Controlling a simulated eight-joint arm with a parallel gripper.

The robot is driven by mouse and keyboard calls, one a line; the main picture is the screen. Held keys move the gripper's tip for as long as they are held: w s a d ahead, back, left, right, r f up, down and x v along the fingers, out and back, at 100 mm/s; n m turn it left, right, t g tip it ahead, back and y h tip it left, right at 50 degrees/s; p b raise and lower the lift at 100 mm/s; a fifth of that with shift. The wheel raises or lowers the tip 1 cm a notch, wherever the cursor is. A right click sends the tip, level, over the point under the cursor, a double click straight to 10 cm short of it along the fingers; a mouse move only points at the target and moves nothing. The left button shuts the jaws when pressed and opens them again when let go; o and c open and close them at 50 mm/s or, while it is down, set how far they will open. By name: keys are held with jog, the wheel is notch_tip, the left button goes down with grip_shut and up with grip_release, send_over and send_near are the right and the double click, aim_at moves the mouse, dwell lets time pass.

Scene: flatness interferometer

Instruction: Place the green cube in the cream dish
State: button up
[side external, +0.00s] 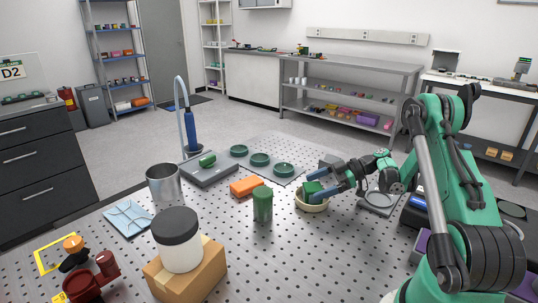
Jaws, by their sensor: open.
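The green cube (312,187) is at the cream dish (312,207), its lower part within the dish's rim as seen from here. Whether it rests on the dish's floor is hard to tell. My gripper (315,187) comes in from the right, low over the dish. Its blue-grey fingers are open and lie around or beside the cube. The near finger covers part of the cube and of the dish's rim.
A dark green cylinder (263,205) and an orange block (246,186) stand left of the dish. A metal cup (164,184) and a white jar (179,250) on a cardboard box (190,275) stand farther left. Perforated table is clear in front.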

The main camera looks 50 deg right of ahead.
aim_at(318, 187)
jog(key=v, duration=0.6)
jog(key=shift+s+d, duration=0.1)
jog(key=shift+d, duration=0.05)
jog(key=shift+r, duration=0.25)
jog(key=w+a+r+m, duration=0.1)
jog(key=w+a+r+g, duration=0.1)
jog(key=a, duration=0.1)
jog(key=w+a+r+m+g+h, duration=0.1)
jog(key=w+a, duration=0.1)
jog(key=shift+r+m, duration=0.1)
jog(key=shift+m, duration=0.2)
jog(key=s+a+r+m+h, duration=0.2)
jog(key=a+m+h, duration=0.1)
jog(key=a, duration=0.6)
jog(key=s+a+r+m+h, duration=0.2)
jog(key=a+h, duration=0.3)
jog(key=a, duration=0.5)
jog(key=shift+a+r+m, duration=0.35)
jog(key=shift+r+m, duration=0.1)
jog(key=shift+m, duration=0.25)
